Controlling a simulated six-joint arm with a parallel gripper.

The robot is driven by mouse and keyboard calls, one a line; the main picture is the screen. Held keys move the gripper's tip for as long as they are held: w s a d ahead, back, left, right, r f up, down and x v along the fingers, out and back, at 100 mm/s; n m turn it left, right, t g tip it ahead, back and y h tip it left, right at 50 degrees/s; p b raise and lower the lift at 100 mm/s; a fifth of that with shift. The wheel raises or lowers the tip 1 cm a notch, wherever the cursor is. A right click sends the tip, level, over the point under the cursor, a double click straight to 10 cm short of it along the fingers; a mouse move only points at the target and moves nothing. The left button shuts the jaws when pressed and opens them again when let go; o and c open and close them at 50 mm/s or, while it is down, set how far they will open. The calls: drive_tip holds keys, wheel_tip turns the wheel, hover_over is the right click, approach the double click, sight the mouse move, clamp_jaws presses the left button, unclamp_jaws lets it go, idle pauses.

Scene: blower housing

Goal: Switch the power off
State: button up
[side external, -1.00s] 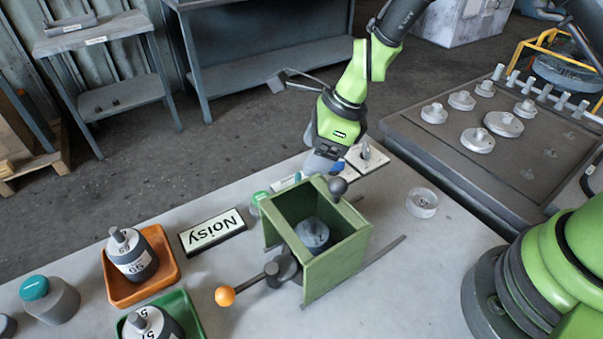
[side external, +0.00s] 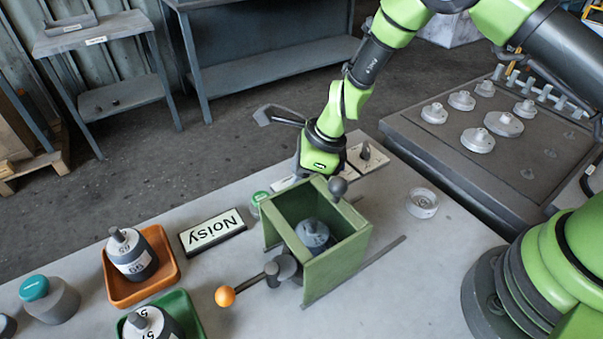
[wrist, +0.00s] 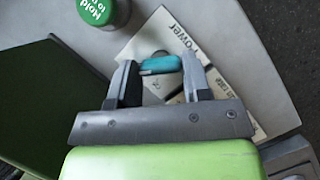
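The power switch has a teal handle (wrist: 160,65) on a white plate marked "Power" (wrist: 168,32) in the wrist view. My gripper (wrist: 158,62) is open over this plate, one finger to each side of the teal handle. The handle lies across the gap, with its ends close to the fingers; I cannot tell whether they touch. In the side view my gripper (side external: 312,174) is low behind the green box. It hides the handle there, and the fingertips are hard to make out.
The open green box (side external: 340,262) with a grey part inside stands close to my gripper. A second plate with a dark knob (side external: 366,155) lies beside the switch. A green "Hold" button (wrist: 97,9) is on the other side. The "Noisy" sign (side external: 212,232) lies left.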

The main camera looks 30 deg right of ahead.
drive_tip(key=shift+n, duration=0.3)
drive_tip(key=n+g, duration=0.1)
drive_tip(key=n, duration=0.2)
drive_tip(key=n+g, duration=0.1)
drive_tip(key=n, duration=0.2)
drive_tip(key=shift+w+d+g+y, duration=0.1)
drive_tip(key=shift+w+g+y, duration=0.1)
drive_tip(key=shift+g+y, duration=0.1)
drive_tip(key=n, duration=0.2)
drive_tip(key=n+g, duration=0.1)
drive_tip(key=n, duration=0.1)
drive_tip(key=shift+w+g, duration=0.15)
drive_tip(key=shift+g, duration=0.15)
drive_tip(key=shift+n+g+h, duration=0.4)
drive_tip(key=shift+n+g, duration=0.1)
drive_tip(key=shift+n, duration=1.2)
drive_tip(key=o, duration=0.9)
drive_tip(key=v, duration=0.9)
drive_tip(key=shift+w+r, duration=0.15)
drive_tip(key=shift+r, duration=0.25)
